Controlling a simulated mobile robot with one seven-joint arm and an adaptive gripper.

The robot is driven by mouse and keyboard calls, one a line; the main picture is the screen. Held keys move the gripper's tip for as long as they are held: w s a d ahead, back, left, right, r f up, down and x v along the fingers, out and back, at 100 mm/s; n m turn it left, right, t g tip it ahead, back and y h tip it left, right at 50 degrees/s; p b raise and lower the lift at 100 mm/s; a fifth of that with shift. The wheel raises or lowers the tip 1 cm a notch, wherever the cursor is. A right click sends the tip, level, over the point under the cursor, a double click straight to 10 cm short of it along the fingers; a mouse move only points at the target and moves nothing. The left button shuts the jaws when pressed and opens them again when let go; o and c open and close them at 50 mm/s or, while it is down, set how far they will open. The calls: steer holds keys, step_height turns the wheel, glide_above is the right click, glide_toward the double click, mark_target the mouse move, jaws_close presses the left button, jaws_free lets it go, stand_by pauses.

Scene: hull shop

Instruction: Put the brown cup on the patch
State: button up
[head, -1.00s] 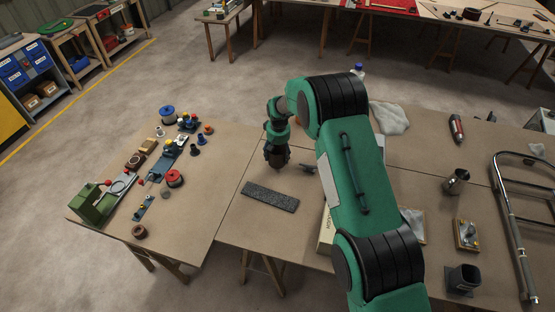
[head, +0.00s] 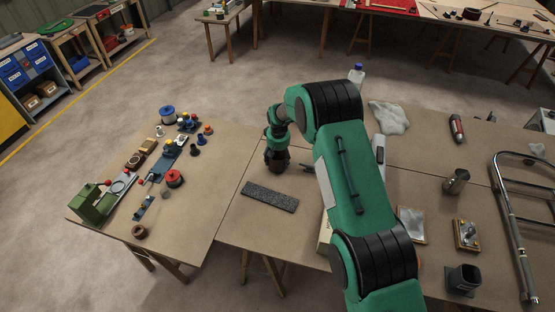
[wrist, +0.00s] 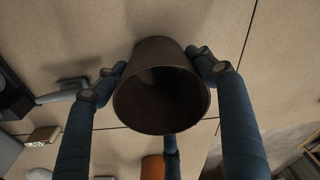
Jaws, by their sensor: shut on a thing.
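The brown cup (wrist: 160,90) sits between the blue-grey fingers of my gripper (wrist: 160,72) in the wrist view, its open mouth facing the camera. My gripper is shut on it. In the head view my gripper (head: 277,165) is over the table just behind the patch, and the cup there is hard to tell from the dark fingers. The patch (head: 270,197) is a dark grey speckled rectangle lying flat and bare near the left part of the table. The cup's height above the table is not clear.
To the right are a metal cup (head: 456,181), a dark square holder (head: 463,279) and a bent tube frame (head: 515,225). Bare board surrounds the patch.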

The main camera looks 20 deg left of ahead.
steer(key=o, duration=1.3)
steer(key=shift+f, duration=0.1)
steer(key=shift+c, duration=0.2)
step_height(320, 180, up, 12)
steer(key=s, duration=0.1)
steer(key=shift+d, duration=0.3)
stand_by(0.3)
